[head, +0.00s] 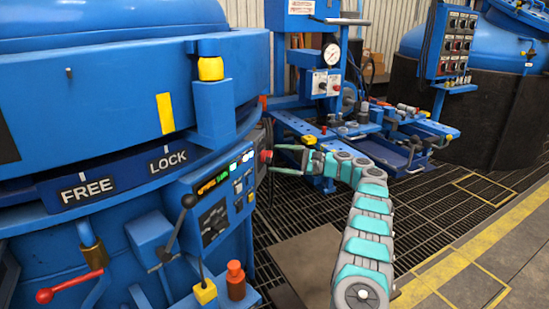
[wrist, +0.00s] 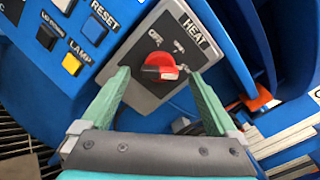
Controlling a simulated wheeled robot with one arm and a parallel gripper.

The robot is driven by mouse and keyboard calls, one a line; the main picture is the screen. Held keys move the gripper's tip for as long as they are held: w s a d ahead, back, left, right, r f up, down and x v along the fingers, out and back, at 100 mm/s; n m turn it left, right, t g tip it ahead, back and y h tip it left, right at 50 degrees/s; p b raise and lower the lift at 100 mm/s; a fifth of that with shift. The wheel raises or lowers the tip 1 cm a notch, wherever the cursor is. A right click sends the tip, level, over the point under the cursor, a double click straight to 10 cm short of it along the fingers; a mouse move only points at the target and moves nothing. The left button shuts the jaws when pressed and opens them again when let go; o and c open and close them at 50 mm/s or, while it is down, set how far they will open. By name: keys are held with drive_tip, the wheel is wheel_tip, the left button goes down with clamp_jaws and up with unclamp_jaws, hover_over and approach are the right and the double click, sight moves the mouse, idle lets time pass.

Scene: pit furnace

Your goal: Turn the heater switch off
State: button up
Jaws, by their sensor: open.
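In the wrist view the plate looks tilted. My gripper (wrist: 159,76) is open, with its two green fingers on either side of the knob and nothing held. I cannot tell whether the fingers touch the knob. In the head view, the red knob (head: 266,156) is on the side of the blue control box, and my gripper (head: 275,160) reaches it from the right.
A yellow LAMP button (wrist: 72,64) and a RESET label (wrist: 103,16) are left of the switch plate. The control box (head: 212,205) has a lit display and a black lever (head: 188,201). A blue workbench (head: 299,125) stands behind my arm. Grating floor (head: 425,215) lies to the right.

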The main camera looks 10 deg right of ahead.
sight(267, 157)
drive_tip(key=shift+x, duration=1.05)
drive_tip(key=c, duration=1.4)
